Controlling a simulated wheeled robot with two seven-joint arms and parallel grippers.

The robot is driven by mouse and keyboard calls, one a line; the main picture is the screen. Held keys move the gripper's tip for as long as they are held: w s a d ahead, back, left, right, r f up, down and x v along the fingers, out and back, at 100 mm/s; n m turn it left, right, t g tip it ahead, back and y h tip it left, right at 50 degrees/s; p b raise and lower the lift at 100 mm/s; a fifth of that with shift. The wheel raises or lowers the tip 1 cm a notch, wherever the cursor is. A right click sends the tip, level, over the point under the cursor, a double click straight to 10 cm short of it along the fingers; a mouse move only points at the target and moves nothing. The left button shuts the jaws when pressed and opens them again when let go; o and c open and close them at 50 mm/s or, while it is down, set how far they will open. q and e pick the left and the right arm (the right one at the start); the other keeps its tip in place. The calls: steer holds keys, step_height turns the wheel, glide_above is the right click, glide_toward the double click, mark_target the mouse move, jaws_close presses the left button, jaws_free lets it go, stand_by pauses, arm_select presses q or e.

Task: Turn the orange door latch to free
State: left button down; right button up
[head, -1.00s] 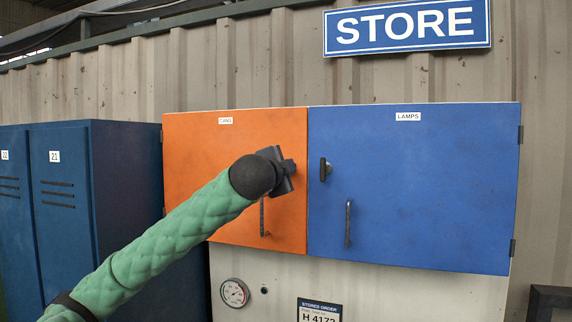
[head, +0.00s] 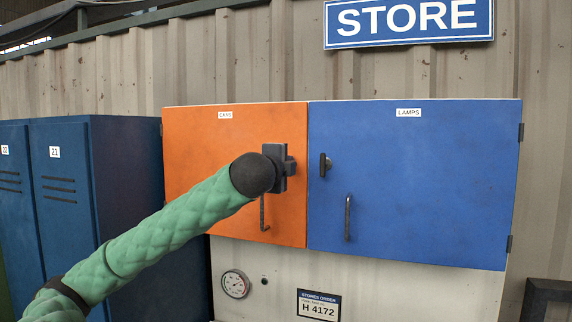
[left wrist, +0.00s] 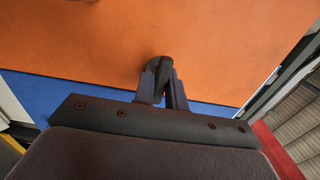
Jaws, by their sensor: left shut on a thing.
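The orange door (head: 235,150) is the left door of the wall cabinet and sits flush beside the blue door. Its dark latch, near the door's right edge, is mostly hidden by my gripper in the head view. In the left wrist view the dark rounded latch (left wrist: 161,64) shows between my fingertips, against the orange panel. My left gripper (head: 290,166) is shut on this latch, its body upright in the head view. Its fingers also show in the left wrist view (left wrist: 162,88). My right gripper is not in view.
The blue door (head: 420,190) has its own upright dark latch (head: 325,165) and a handle (head: 348,218). The orange door's handle (head: 263,213) hangs just below my gripper. Blue lockers (head: 115,200) stand at the left. A gauge (head: 235,284) sits below the doors.

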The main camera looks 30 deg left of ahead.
arm_select(q)
steer(key=c, duration=1.4)
jaws_free()
steer(key=shift+w, duration=0.1)
steer(key=shift+c, duration=0.2)
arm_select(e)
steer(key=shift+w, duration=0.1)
